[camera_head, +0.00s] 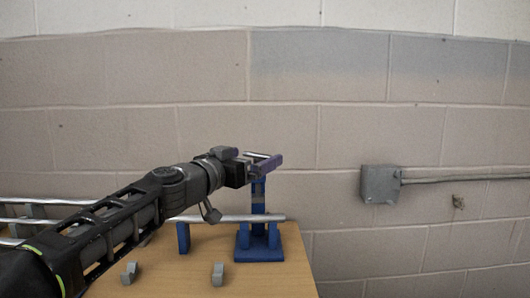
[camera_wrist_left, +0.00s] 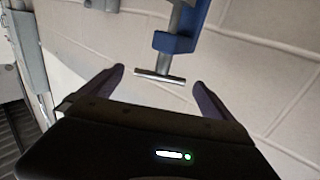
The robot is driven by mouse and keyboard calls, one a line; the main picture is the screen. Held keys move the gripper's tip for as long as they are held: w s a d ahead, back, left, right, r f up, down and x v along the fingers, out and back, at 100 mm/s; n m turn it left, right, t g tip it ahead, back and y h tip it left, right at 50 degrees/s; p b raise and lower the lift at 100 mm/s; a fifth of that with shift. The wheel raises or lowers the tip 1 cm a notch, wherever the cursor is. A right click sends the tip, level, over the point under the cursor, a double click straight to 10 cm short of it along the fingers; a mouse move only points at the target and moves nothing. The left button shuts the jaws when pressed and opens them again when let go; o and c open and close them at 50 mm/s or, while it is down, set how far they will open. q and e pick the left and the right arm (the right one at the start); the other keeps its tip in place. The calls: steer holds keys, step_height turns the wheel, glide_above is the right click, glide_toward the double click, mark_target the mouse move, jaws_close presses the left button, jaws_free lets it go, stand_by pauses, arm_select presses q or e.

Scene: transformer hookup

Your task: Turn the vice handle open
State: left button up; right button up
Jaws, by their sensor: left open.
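The blue vice (camera_head: 258,190) stands upright on a blue base (camera_head: 259,253) near the right side of the wooden table. In the left wrist view, its blue body (camera_wrist_left: 178,43) holds a metal screw with a thin silver crossbar, the vice handle (camera_wrist_left: 160,77), at its end. My left gripper (camera_head: 250,159) reaches in from the left at the top of the vice. It is open, and in the left wrist view its two dark purple fingertips (camera_wrist_left: 158,78) stand on either side of the handle, which looks ungripped. I cannot tell whether a finger touches it. My right gripper is not in view.
A silver pipe (camera_head: 200,219) lies level across the table (camera_head: 180,262), by a blue support (camera_head: 183,238) and the vice base. Two small grey blocks (camera_head: 218,274) (camera_head: 129,272) stand at the front. A grey box (camera_head: 380,184) with conduit is on the block wall.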

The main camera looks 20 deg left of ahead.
mark_target(259, 155)
arm_select(q)
steer(key=w, duration=0.4)
steer(key=w+p, duration=0.1)
steer(key=w, duration=0.1)
steer(key=shift+d, duration=0.4)
steer(key=shift+c, duration=0.3)
